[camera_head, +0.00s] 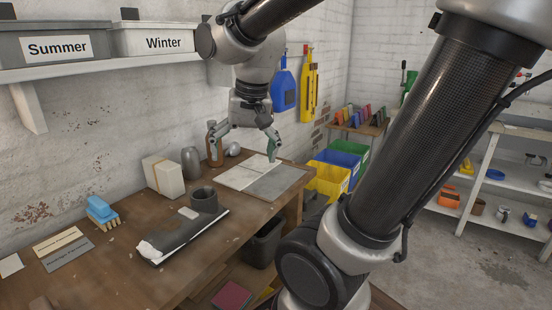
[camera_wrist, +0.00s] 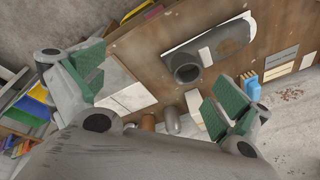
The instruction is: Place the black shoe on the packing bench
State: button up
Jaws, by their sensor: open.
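The black shoe (camera_head: 180,236) lies on the wooden packing bench (camera_head: 120,262), with a round dark collar at its far end and a pale edge along its side. It also shows in the wrist view (camera_wrist: 228,42), with a light patch near the collar. My gripper (camera_head: 243,150) is open and empty, its green-padded fingers spread. It is above the bench's far part, beyond the shoe and apart from it. In the wrist view my fingers (camera_wrist: 158,92) stand wide at both sides, with the shoe beyond them.
A white and grey board (camera_head: 262,177) lies below my gripper. A pale box (camera_head: 163,177), grey canister (camera_head: 191,162) and brown bottle (camera_head: 214,152) stand along the wall. A blue brush (camera_head: 101,211) and cards (camera_head: 58,241) lie at the left. Colored bins (camera_head: 330,180) are beyond the bench.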

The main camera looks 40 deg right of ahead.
jog(key=s+d+n+t, duration=0.1)
jog(key=s+d+n, duration=0.3)
jog(key=s, duration=0.3)
jog(key=shift+s+r+n+t, duration=0.2)
jog(key=shift+s+n+t, duration=0.2)
jog(key=shift+n, duration=0.4)
